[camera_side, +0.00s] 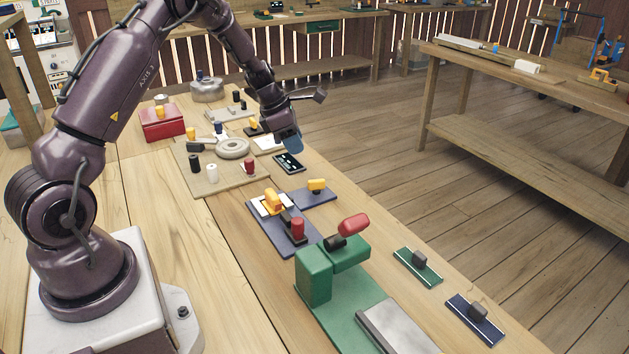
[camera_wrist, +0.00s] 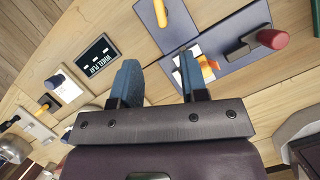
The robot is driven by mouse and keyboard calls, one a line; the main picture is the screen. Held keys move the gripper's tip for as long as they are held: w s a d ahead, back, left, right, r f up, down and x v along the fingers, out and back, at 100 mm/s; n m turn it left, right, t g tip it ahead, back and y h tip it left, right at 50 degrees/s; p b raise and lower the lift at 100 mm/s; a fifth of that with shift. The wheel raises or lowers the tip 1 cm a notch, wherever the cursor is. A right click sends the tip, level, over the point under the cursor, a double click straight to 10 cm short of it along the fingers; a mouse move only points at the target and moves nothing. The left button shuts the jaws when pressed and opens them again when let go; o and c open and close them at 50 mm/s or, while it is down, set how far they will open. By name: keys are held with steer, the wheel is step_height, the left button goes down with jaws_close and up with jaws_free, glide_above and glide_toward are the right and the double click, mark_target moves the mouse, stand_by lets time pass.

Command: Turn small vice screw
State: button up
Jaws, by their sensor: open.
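I cannot tell for certain which part is the small vice screw. A blue plate (camera_side: 279,239) carries a white pad, a yellow piece, a dark bar and a red knob (camera_side: 298,229). In the wrist view the same red knob (camera_wrist: 273,38) shows at upper right, beyond the right finger. A green block-shaped device (camera_side: 315,268) with a red handle (camera_side: 354,224) stands nearer the camera. My gripper (camera_side: 288,142) is above the table near a black display panel (camera_side: 289,163). Its blue fingers (camera_wrist: 158,82) are apart and nothing shows between them.
A smaller blue plate (camera_side: 314,197) with a yellow lever lies beside the first. A wooden board (camera_side: 215,180) with several pegs and a round grey part, and a red box (camera_side: 161,122), are farther left. Two small plates with dark knobs (camera_side: 420,257) lie at right.

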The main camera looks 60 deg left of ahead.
mark_target(314, 180)
steer(key=shift+n, duration=0.4)
steer(key=x, duration=1.3)
steer(key=shift+s, duration=0.1)
jaws_close()
